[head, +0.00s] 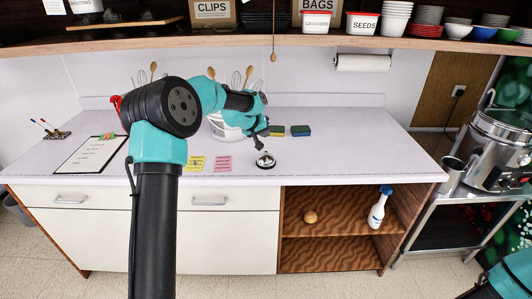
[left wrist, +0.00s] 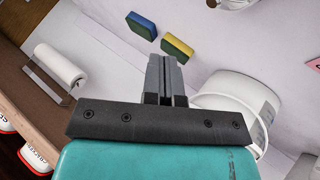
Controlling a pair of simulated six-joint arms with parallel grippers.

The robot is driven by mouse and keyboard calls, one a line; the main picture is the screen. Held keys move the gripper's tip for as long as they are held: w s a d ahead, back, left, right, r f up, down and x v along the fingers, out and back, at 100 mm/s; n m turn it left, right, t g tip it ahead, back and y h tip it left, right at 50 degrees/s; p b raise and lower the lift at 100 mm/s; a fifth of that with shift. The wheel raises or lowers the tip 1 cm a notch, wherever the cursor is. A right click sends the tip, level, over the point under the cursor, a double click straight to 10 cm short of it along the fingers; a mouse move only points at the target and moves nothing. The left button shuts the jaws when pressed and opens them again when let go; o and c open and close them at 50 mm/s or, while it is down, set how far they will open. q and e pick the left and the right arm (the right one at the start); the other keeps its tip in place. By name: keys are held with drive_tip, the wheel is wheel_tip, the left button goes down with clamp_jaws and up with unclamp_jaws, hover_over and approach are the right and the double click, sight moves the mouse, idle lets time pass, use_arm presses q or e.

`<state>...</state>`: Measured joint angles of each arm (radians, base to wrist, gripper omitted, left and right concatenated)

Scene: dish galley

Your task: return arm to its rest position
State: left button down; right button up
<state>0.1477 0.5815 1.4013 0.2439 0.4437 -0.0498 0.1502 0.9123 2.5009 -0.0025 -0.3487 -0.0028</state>
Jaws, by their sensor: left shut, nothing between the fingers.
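My left arm rises in front of the counter in the head view and bends over it to the right. My left gripper (head: 260,145) is above the counter, near a small round call bell (head: 265,161). In the left wrist view the left gripper's fingers (left wrist: 166,60) are together with nothing between them. A white bucket (head: 222,128) stands behind the gripper, partly hidden by my arm; it also shows in the left wrist view (left wrist: 240,100). A small teal part of my own body shows at the lower right corner of the head view; no right gripper shows.
Two sponges, one yellow-green (head: 276,131) and one blue (head: 300,131), lie on the counter (head: 345,150) near the gripper. A clipboard (head: 92,153) and sticky notes (head: 223,163) lie left. A loaded shelf (head: 300,40) spans above. The counter's right side is clear. A steel pot (head: 498,140) stands beyond.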

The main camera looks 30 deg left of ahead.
idle(0.5)
use_arm(q)
drive_tip(key=s+d+f, duration=0.1)
drive_tip(key=s+f, duration=0.3)
drive_tip(key=s+d+f+n+g, duration=0.1)
drive_tip(key=s+d+f, duration=0.1)
drive_tip(key=s+f, duration=0.3)
drive_tip(key=s+d+f+n+g, duration=0.1)
drive_tip(key=s+d+f, duration=0.1)
drive_tip(key=s+f, duration=0.2)
drive_tip(key=shift+s+f, duration=0.2)
drive_tip(key=shift+f, duration=0.15)
drive_tip(key=s+d+f+m+g, duration=0.1)
drive_tip(key=s+d+f, duration=0.2)
drive_tip(key=s+f, duration=0.3)
drive_tip(key=s+d+f+m+g, duration=0.1)
drive_tip(key=s+d+f+g, duration=0.1)
drive_tip(key=s+d+f, duration=0.45)
drive_tip(key=s+d+f+m+g, duration=0.2)
drive_tip(key=s+f, duration=0.8)
drive_tip(key=s, duration=0.5)
drive_tip(key=shift+d+m+g+h, duration=0.3)
drive_tip(key=shift+d+m+g, duration=0.1)
drive_tip(key=shift+d+m, duration=0.1)
drive_tip(key=shift+w, duration=0.1)
